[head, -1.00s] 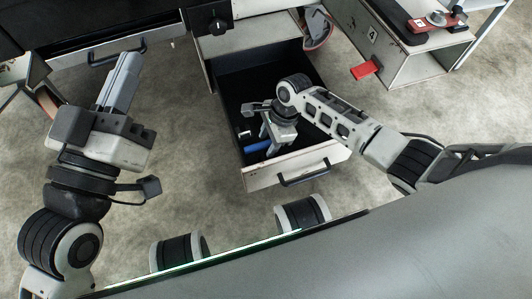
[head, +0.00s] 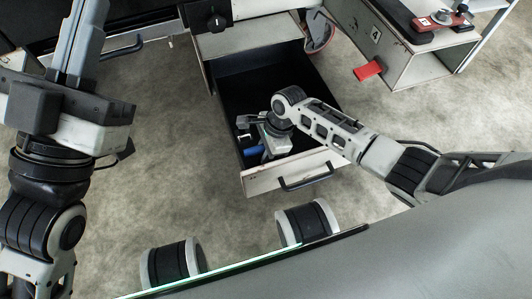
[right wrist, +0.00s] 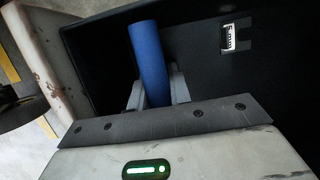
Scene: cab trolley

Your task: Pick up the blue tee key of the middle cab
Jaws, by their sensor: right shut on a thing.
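The blue tee key (head: 251,152) is low in the open drawer (head: 262,181), near its front left. In the head view only a short blue piece shows beside my right gripper (head: 259,146). In the right wrist view the blue bar (right wrist: 150,58) stands out between the two grey fingers of my right gripper (right wrist: 156,97), which is shut on it. The rest of the key is hidden behind the gripper. My left gripper (head: 86,30) is at the upper left, away from the drawer, its fingers close together and empty.
A small white-and-black piece (right wrist: 238,36) is on the drawer's dark inside. The drawer walls stand close around my right gripper. A red tab (head: 368,70) sticks out from the cab at the right, marked 4. The floor in front of the drawer is clear.

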